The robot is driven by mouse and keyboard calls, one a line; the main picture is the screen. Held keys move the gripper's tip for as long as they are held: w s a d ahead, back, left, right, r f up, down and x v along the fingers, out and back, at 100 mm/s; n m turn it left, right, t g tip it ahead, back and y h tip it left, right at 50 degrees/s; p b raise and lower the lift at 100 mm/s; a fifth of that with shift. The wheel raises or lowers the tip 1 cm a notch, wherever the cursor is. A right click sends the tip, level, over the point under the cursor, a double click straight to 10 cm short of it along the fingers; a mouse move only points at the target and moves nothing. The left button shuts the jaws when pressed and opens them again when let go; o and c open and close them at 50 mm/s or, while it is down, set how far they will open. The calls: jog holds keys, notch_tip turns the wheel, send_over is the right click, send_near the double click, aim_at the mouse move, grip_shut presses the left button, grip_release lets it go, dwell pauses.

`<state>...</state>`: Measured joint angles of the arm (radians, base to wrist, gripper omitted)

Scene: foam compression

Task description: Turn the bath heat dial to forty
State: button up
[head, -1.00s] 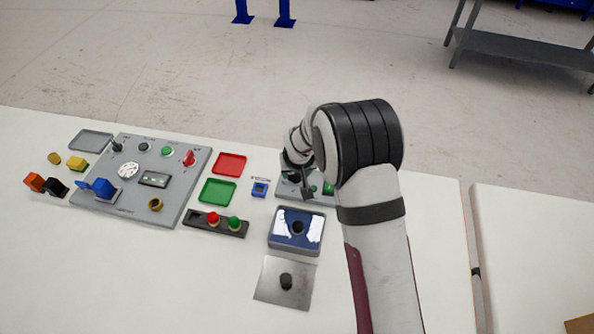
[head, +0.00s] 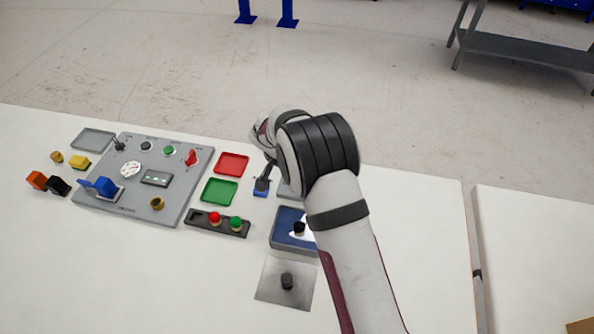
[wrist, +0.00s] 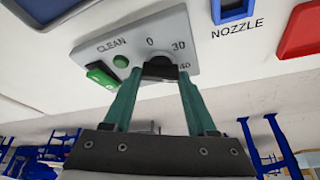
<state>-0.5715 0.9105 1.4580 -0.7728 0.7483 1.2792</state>
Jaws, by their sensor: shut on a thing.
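The black bath heat dial (wrist: 160,66) sits on a grey panel (wrist: 177,28) in the wrist view, with the marks 0, 30 and 40 around it. The two teal fingers of my gripper (wrist: 159,78) are closed on the dial from both sides. The 40 mark is partly covered by the right finger. I cannot make out where the dial points. In the head view my arm hides the dial and the fingertips, and only a corner of the panel (head: 286,190) shows.
The blue nozzle holder (wrist: 232,9) and a red tray (wrist: 301,28) lie to the right. A blue-topped box (head: 284,228) stands in front of the panel in the head view.

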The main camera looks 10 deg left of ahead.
jog(key=shift+s+m, duration=0.1)
jog(key=shift+m, duration=0.3)
jog(key=o, duration=1.4)
jog(key=shift+c, duration=0.2)
jog(key=v, duration=1.5)
jog(key=shift+a+r, duration=0.3)
jog(key=shift+r, duration=0.05)
